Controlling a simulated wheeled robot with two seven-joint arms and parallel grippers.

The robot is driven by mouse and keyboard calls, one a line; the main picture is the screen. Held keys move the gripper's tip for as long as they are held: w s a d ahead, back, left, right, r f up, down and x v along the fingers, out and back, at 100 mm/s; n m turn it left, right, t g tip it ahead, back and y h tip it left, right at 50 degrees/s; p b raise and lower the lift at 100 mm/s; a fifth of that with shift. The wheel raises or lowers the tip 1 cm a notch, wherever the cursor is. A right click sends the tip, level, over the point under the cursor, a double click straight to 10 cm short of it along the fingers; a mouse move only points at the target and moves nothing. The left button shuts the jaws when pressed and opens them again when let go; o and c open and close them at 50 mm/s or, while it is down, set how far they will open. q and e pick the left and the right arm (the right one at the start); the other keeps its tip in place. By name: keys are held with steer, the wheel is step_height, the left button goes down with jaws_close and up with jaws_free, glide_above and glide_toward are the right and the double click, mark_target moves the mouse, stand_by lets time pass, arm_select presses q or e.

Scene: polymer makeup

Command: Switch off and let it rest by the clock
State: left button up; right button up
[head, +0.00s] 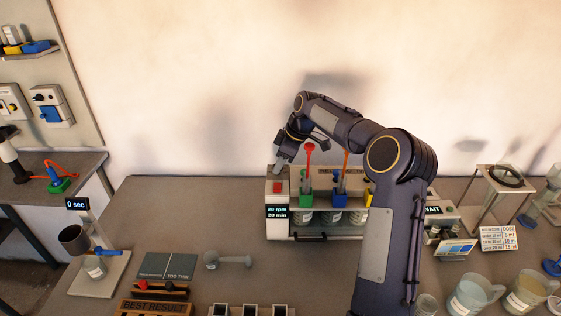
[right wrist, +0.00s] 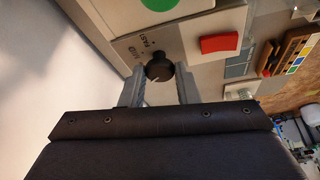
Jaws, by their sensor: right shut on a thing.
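The stirring machine (head: 278,228) stands at the back middle of the bench. Its dark display (head: 277,212) reads "20 rpm 20 min". Several beakers stand inside behind its front. A red switch (head: 277,188) is on its left panel and also shows in the right wrist view (right wrist: 220,44). My right gripper (head: 279,168) is at the back left of the machine's top. In the right wrist view its fingers are shut on a black round knob (right wrist: 158,68), beside labels including "FAST". A display reading "WAIT" (head: 433,210) stands right of the machine, partly behind my arm. My left gripper is out of view.
A stand at left carries a "0 sec" display (head: 77,204). A small grey scoop-like piece (head: 226,260) lies in front. Pitchers (head: 472,296) stand at front right. Bare bench lies left of the machine.

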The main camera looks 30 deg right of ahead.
steer(key=n+p, duration=0.1)
steer(key=n+g+p, duration=0.1)
steer(key=n+p, duration=0.1)
steer(key=n+y+p, duration=0.1)
steer(key=shift+w+d+r+p, duration=0.1)
steer(key=shift+w+r+p, duration=0.05)
steer(key=shift+r+p, duration=0.2)
steer(key=n+g+p, duration=0.1)
steer(key=n+p, duration=0.1)
steer(key=n, duration=0.1)
steer(key=shift+w+f, duration=0.15)
steer(key=shift+f+n+g, duration=0.1)
steer(key=shift+n+g, duration=0.4)
steer(key=shift+n, duration=0.3)
steer(key=shift+w+n+g, duration=0.15)
steer(key=shift+n+g, duration=0.45)
steer(key=shift+n, duration=0.9)
steer(key=o, duration=1)
steer(key=shift+c, duration=0.2)
